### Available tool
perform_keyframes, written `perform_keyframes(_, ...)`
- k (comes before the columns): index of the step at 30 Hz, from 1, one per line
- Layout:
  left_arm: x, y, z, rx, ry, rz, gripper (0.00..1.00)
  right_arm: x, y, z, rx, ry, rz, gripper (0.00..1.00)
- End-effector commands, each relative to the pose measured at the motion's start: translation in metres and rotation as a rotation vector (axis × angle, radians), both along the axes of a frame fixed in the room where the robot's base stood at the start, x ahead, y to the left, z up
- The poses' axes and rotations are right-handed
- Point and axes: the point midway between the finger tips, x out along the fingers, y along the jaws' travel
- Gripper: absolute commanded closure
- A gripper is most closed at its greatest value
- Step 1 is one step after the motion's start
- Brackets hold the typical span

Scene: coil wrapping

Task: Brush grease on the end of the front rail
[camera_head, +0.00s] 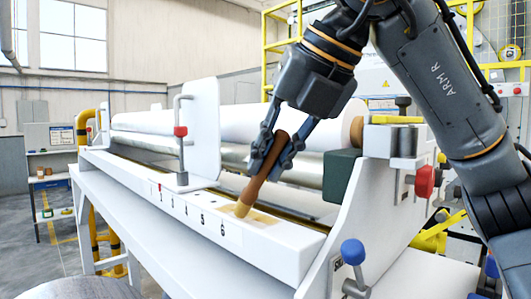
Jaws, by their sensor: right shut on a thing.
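My right gripper (277,155) comes in from the upper right and is shut on a brown-handled brush (263,166). The brush is tilted, with its tan tip (241,209) down at the right part of the white front rail (180,206). The tip appears to touch a yellowish grease patch (262,216) on the rail's top, just right of the printed numbers. My left gripper is not in view.
White and metal rollers (240,125) lie behind the rail. An upright white plate (205,130) with a red-knobbed clamp (181,131) stands left of the brush. A dark green block (341,174) and a blue-knobbed lever (353,252) are at the right end.

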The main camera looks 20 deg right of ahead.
Motion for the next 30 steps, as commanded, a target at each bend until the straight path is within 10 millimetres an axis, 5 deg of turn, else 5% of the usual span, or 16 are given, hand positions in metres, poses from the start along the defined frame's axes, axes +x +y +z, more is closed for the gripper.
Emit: perform_keyframes(30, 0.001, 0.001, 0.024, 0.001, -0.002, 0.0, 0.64, 0.056, 0.023, 0.0, 0.0, 0.002, 0.001, 1.0)
